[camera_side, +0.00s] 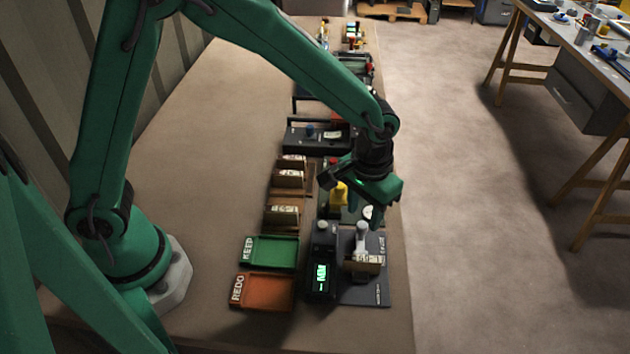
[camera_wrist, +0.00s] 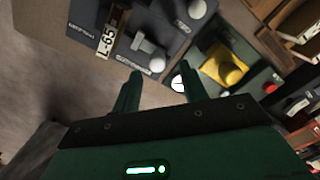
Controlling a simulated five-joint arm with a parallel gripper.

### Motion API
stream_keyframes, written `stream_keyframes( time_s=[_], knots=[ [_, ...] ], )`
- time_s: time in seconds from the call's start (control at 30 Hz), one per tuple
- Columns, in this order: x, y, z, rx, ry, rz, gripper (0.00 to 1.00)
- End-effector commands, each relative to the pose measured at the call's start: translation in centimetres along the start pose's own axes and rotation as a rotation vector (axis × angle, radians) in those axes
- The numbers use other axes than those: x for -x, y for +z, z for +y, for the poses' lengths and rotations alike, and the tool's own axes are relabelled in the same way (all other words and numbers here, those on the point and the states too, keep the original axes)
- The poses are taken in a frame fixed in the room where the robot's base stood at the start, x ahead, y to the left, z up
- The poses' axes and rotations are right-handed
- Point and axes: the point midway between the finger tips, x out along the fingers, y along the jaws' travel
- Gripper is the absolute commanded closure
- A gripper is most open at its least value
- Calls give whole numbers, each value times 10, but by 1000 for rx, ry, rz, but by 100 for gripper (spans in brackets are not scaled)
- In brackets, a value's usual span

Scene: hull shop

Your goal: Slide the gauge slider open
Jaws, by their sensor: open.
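The gauge is a dark grey plate (camera_side: 376,292) at the front of the bench, with a box showing a lit green display (camera_side: 320,280) on its left. A pale grey slider knob (camera_side: 361,238) stands on the plate; it also shows in the wrist view (camera_wrist: 150,52). A brown, labelled piece (camera_side: 364,265) sits close in front of the knob; its label reads L-65 in the wrist view (camera_wrist: 108,40). My gripper (camera_side: 374,222) is open and empty, pointing down just behind the knob. In the wrist view its fingers (camera_wrist: 160,84) are apart, with the knob beyond them, not between them.
A green KEEP tray (camera_side: 271,264) and an orange REDO tray (camera_side: 264,306) lie left of the gauge. Behind the gauge are a yellow part (camera_side: 338,193) and a round white dial. Brown slotted holders (camera_side: 284,214) and a dark device (camera_side: 305,141) stand farther back.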

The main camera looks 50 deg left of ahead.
Motion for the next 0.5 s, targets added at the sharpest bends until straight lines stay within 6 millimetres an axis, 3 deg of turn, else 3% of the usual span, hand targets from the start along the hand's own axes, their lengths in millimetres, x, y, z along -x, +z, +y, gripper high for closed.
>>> stream_keyframes(
  time_s=[0.23,0.5],
  knots=[
    [33,-1,0,1,2,3,57],
    [50,-1,-1,2,1,1,57]
  ],
)
